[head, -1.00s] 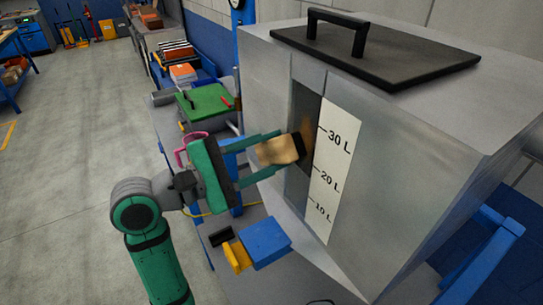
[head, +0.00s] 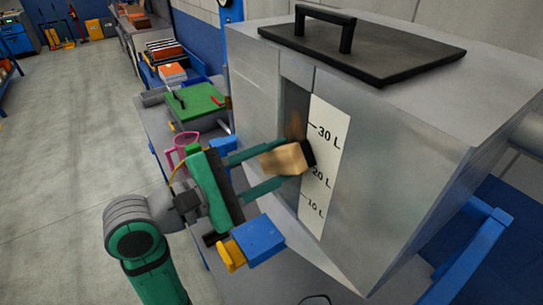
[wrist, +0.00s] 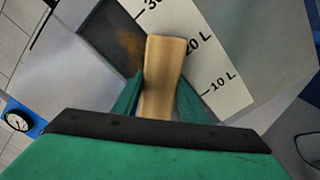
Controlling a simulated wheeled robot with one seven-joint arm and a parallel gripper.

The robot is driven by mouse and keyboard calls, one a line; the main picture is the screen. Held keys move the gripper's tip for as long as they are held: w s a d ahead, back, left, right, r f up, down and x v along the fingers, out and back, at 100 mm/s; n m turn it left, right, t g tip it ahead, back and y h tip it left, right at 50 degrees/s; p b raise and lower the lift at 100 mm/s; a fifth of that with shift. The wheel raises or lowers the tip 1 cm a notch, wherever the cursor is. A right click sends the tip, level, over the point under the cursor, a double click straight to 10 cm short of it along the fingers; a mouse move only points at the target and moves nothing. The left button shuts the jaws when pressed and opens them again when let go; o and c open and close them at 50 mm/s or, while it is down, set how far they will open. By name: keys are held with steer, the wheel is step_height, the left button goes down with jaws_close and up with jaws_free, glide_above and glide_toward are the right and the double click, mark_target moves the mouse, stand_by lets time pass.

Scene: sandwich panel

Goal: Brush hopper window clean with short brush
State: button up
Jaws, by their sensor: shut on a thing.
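My gripper (head: 281,162) is shut on the short brush (head: 284,160), a pale wooden block with dark bristles. It holds the brush up against the front of the grey hopper (head: 390,180). The hopper window (head: 295,100) is a dark upright strip beside a white scale marked 30 L, 20 L and 10 L. A brown smear shows on the window above the brush. In the wrist view the wooden block (wrist: 165,75) stands between the fingers, with the window (wrist: 108,35) and smear to its left. The bristles sit near the 20 L mark; whether they touch is hard to tell.
A black lid (head: 370,50) with a handle lies on top of the hopper. A blue block (head: 260,240) with a yellow part is below my gripper. A green case (head: 197,104) and a pink item (head: 182,150) are on the bench at left. Open floor lies further left.

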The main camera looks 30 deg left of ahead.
mark_target(283, 165)
steer(key=shift+s+d, duration=0.3)
steer(key=shift+d, duration=0.4)
steer(key=shift+s+d, duration=0.3)
steer(key=shift+d, duration=0.35)
steer(key=shift+w+r, duration=0.15)
steer(key=shift+r, duration=0.8)
steer(key=shift+w+a, duration=0.25)
steer(key=shift+a, duration=0.4)
steer(key=shift+w+a, duration=0.2)
steer(key=shift+a, duration=0.4)
steer(key=shift+w+a, duration=0.25)
steer(key=shift+a, duration=0.4)
steer(key=shift+w+a, duration=0.4)
steer(key=shift+a, duration=0.4)
steer(key=shift+w+a, duration=0.4)
steer(key=shift+a, duration=0.4)
steer(key=shift+r, duration=0.15)
